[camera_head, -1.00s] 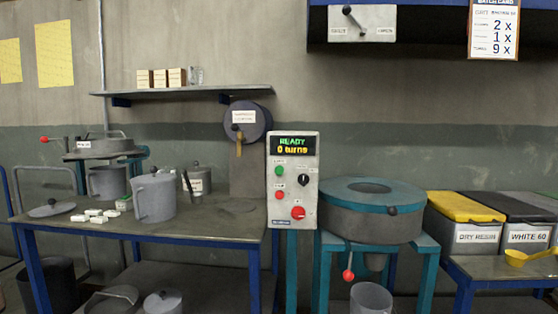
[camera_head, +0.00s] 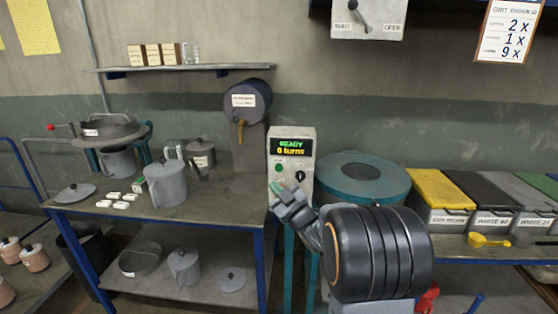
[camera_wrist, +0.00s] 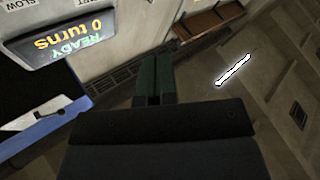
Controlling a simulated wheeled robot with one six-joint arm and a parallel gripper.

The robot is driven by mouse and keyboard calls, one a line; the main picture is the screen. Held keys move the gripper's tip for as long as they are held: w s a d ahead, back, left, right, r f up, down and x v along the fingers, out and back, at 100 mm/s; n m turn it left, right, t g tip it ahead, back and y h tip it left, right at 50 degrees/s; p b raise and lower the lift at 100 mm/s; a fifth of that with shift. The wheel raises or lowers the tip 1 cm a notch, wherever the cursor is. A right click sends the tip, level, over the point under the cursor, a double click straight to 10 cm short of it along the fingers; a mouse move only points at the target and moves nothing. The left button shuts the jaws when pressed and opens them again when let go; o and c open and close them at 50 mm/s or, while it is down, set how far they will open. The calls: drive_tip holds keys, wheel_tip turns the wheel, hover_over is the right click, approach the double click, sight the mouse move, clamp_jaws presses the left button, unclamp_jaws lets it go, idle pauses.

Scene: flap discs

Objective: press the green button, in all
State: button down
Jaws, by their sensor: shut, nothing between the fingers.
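The control box (camera_head: 306,160) stands at the middle of the head view, with a lit display (camera_head: 291,148) reading "READY 0 turns". Its green button (camera_head: 279,167) shows as a small green dot on the left below the display. My gripper (camera_head: 275,189) is shut and empty, just below the green button in the picture; whether it touches the box I cannot tell. It hides the lower face of the box. In the wrist view my shut fingers (camera_wrist: 153,78) point past the tilted display (camera_wrist: 75,35); the green button is not visible there.
A black knob (camera_head: 300,175) sits right of the green button. The teal-topped round machine (camera_head: 345,180) stands right of the box, partly behind my arm. The left table (camera_head: 225,190) holds a grey jug (camera_head: 165,184) and small white blocks. Bins (camera_head: 440,190) stand at right.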

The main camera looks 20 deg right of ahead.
sight(279, 172)
idle(0.4)
drive_tip(key=shift+w+d+p, duration=0.2)
drive_tip(key=shift+w+d, duration=0.5)
drive_tip(key=shift+w, duration=0.55)
drive_tip(key=shift+w+d+p, duration=0.25)
drive_tip(key=shift+w+d, duration=0.5)
drive_tip(key=shift+w, duration=0.55)
drive_tip(key=shift+w+d+p, duration=0.2)
drive_tip(key=shift+w+d, duration=0.5)
drive_tip(key=shift+w, duration=0.55)
drive_tip(key=shift+w+d+b, duration=0.15)
drive_tip(key=shift+w+b, duration=0.05)
drive_tip(key=shift+b, duration=0.1)
drive_tip(key=shift+w+d, duration=0.1)
drive_tip(key=shift+w, duration=0.1)
